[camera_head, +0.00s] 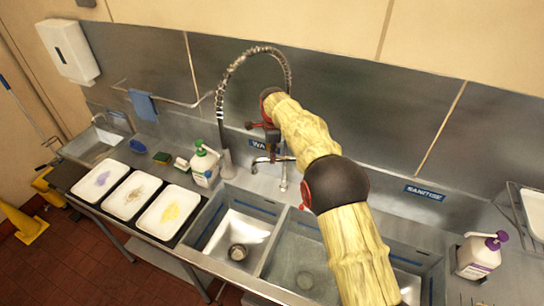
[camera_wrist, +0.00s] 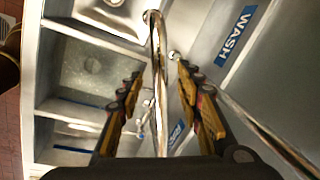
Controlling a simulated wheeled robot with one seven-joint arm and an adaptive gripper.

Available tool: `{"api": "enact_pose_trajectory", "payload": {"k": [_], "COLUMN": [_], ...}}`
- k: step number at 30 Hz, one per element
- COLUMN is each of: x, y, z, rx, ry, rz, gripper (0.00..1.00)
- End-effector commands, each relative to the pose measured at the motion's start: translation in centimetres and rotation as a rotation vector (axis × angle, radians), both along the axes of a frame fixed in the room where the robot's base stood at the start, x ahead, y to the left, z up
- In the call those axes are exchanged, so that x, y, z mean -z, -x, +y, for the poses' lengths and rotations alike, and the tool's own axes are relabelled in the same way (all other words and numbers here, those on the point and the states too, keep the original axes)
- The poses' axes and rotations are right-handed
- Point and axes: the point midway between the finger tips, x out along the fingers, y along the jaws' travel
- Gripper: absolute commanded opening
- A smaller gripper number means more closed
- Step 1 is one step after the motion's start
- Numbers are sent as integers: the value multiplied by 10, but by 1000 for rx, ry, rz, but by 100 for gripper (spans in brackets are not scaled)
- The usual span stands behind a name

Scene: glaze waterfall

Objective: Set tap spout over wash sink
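The chrome tap spout (camera_head: 270,158) reaches left from its post on the back ledge, below the blue WASH label (camera_head: 258,144). In the wrist view the spout (camera_wrist: 158,75) runs lengthwise between the two fingers of my gripper (camera_wrist: 160,105), which are apart with gaps on both sides. In the head view my gripper (camera_head: 266,132) is just above the spout, partly behind my arm. The wash sink (camera_head: 275,208) is the left basin; its drain also shows at the top of the wrist view. The spout's tip points toward that side; whether it overhangs the basin is unclear.
A tall spring hose (camera_head: 220,95) arches behind my arm. A green-topped bottle (camera_head: 205,165) and three white trays (camera_head: 130,194) stand left. The middle basin (camera_head: 312,245) is partly hidden by my arm. A purple-topped bottle (camera_head: 478,258) stands right.

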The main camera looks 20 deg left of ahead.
Motion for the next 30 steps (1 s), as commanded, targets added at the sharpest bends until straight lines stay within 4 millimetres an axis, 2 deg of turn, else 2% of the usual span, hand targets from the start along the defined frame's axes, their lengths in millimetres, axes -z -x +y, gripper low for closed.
{"api": "enact_pose_trajectory", "payload": {"k": [3,12,18,30], "x": [-28,-77,-90,-92], "y": [4,13,16,16], "z": [-2,-6,-8,-8], "rx": [0,0,0,0], "ry": [-3,-1,0,0], "rz": [-3,-2,0,0], "gripper": [36,36,36,36]}}
